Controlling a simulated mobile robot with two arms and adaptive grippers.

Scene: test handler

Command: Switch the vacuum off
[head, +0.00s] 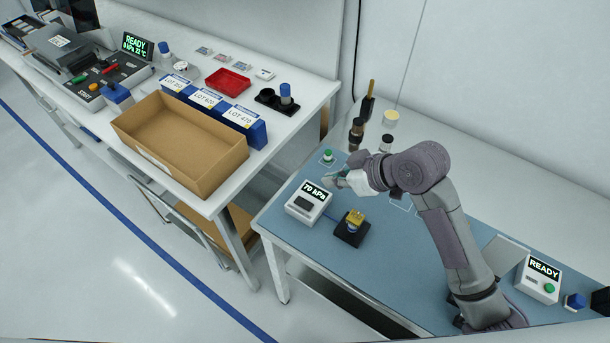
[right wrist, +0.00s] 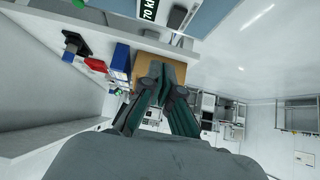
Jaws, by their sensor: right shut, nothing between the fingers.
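The vacuum unit (head: 308,203) is a white box on the blue mat, with a display reading "70 kPa" and a dark switch (head: 304,203) on its face. I cannot tell which way the switch is set. In the right wrist view, part of the unit shows upside down at the top edge, with its display (right wrist: 149,9) and switch (right wrist: 178,17). My right gripper (head: 331,180) is shut and empty, just behind and above the unit, apart from the switch. Its dark green fingers (right wrist: 166,76) are together in the right wrist view. My left gripper is not in view.
A black stand with a yellow-topped part (head: 353,220) is right of the unit. A green button (head: 328,155) and dark bottles (head: 357,130) stand behind. A "READY" box (head: 539,277) is at right. An open cardboard box (head: 179,145) sits on the left table.

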